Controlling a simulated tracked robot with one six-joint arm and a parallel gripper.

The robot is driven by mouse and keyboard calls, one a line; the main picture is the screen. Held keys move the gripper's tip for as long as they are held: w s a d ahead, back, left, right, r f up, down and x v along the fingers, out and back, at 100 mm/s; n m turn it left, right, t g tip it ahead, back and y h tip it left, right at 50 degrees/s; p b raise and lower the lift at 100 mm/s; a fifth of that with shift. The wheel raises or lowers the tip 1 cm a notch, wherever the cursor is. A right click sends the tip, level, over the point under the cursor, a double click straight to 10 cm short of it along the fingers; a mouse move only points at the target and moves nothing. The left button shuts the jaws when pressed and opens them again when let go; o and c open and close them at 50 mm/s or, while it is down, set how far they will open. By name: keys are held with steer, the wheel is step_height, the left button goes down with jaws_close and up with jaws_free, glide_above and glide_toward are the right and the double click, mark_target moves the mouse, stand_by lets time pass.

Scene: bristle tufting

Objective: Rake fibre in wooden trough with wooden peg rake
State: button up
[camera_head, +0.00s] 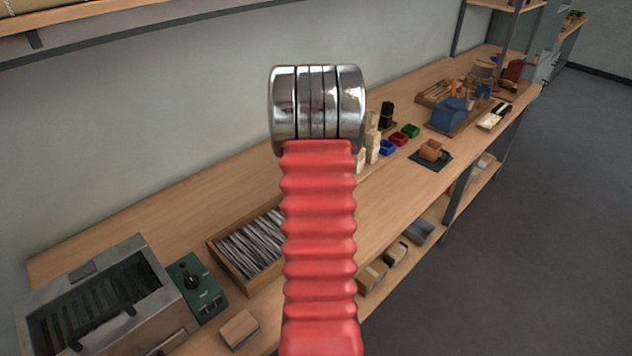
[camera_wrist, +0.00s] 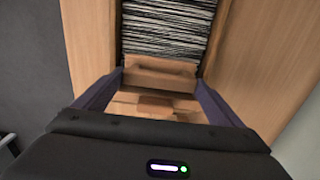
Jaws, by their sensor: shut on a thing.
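The wooden trough (camera_head: 219,261) stands on the bench left of centre in the head view. It is filled with grey and white fibre (camera_head: 250,247), lying in strands. Its right side is hidden behind my arm. In the wrist view the fibre (camera_wrist: 165,28) lies in dark and pale strands just ahead of my gripper (camera_wrist: 160,78). My gripper is shut on a light wooden piece, seemingly the peg rake (camera_wrist: 158,72), between the two dark fingers. Its pegs are not visible, and I cannot tell whether they touch the fibre. My gripper does not show in the head view.
A green control box (camera_head: 196,288) and a grey metal machine (camera_head: 95,300) stand left of the trough. A small wooden block (camera_head: 240,328) lies near the bench's front edge. Small coloured bins (camera_head: 398,138) and a blue object (camera_head: 449,113) stand farther along. Bare bench lies behind the trough.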

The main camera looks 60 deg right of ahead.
steer(key=shift+w+a, duration=0.25)
steer(key=shift+a, duration=0.55)
steer(key=shift+d, duration=0.1)
steer(key=shift+s+d, duration=0.25)
steer(key=shift+d, duration=0.55)
steer(key=shift+s+d, duration=0.25)
steer(key=shift+d, duration=0.55)
steer(key=shift+r, duration=0.15)
step_height(320, 180, up, 9)
stand_by(0.4)
